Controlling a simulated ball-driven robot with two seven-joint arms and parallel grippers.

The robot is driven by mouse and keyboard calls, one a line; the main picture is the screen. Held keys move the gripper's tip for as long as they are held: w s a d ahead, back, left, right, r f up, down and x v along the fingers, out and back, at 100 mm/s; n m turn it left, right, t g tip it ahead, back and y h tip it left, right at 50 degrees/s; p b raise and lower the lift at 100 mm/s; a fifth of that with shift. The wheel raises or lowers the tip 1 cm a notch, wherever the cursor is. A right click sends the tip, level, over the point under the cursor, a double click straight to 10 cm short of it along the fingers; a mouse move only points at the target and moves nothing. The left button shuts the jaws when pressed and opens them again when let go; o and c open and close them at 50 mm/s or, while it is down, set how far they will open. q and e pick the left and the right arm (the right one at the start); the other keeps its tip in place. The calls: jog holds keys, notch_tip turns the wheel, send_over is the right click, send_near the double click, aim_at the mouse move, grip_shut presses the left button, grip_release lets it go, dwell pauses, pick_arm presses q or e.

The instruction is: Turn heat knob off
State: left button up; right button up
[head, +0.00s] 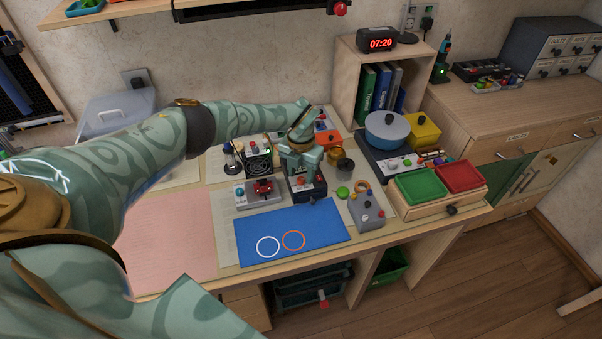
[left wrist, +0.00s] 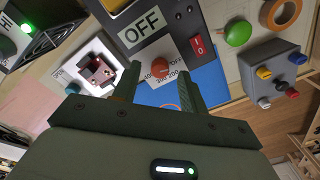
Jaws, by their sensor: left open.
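The heat knob (left wrist: 160,68) is a round red-orange knob on the dark front of a small unit, with a white printed scale around it. Its pointer setting is too small to read. In the head view the knob (head: 300,181) shows just below my left gripper (head: 301,172). In the left wrist view my left gripper (left wrist: 159,75) is open, its two fingers apart on either side of the knob's line, with nothing held. Whether the fingertips touch the knob I cannot tell. An OFF label (left wrist: 143,28) and a red rocker switch (left wrist: 198,45) sit on the same unit. My right gripper is not visible.
A white box with a dark red part (head: 262,187) stands left of the unit. A grey button box (head: 367,212), a green ball (head: 342,192) and an orange tape ring (head: 361,187) are to the right. The blue mat (head: 325,217) in front is clear.

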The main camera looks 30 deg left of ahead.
aim_at(301, 178)
pick_arm(q)
notch_tip(301, 178, up, 15)
jog(key=p, duration=0.3)
jog(key=shift+p, duration=0.35)
